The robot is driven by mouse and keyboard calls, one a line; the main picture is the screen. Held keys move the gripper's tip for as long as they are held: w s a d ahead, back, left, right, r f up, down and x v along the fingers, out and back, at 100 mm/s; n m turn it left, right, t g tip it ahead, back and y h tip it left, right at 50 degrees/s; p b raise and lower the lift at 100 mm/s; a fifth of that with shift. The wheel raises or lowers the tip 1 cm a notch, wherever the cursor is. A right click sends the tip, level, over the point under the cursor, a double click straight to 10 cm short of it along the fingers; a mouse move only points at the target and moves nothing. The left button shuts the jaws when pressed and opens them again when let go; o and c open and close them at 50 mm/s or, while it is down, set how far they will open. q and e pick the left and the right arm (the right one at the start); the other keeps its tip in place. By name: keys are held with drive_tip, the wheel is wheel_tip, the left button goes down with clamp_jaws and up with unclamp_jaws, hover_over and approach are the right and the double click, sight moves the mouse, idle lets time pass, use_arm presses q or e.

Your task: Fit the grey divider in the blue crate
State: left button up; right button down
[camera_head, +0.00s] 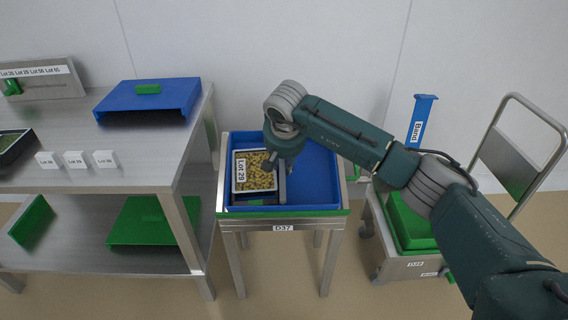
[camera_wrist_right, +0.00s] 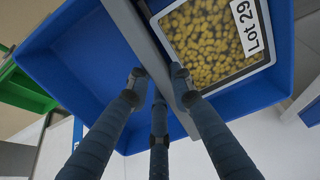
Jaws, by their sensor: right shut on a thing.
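The blue crate (camera_head: 318,178) sits on a steel stand. A tray of yellowish pieces labelled Lot 29 (camera_head: 254,152) lies in its left half; the right half is bare. The grey divider (camera_head: 282,186) stands in the crate along the tray's right side, partly hidden by my gripper. In the right wrist view the divider (camera_wrist_right: 150,40) runs between my fingers, beside the tray (camera_wrist_right: 213,73). My right gripper (camera_head: 278,166) is shut on the divider, and its fingers show in the wrist view (camera_wrist_right: 158,78). Whether the divider touches the crate floor cannot be told. My left gripper is out of view.
A steel shelf bench (camera_head: 150,158) stands at the left, with an upturned blue crate (camera_head: 150,98) on top and green crates (camera_head: 155,222) below. A cart with a green crate (camera_head: 408,225) and a blue upright part (camera_head: 420,120) stands at the right.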

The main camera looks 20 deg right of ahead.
drive_tip(key=shift+w+f, duration=0.1)
drive_tip(key=shift+f, duration=0.05)
drive_tip(key=c, duration=1.5)
unclamp_jaws()
drive_tip(key=shift+c, duration=1.3)
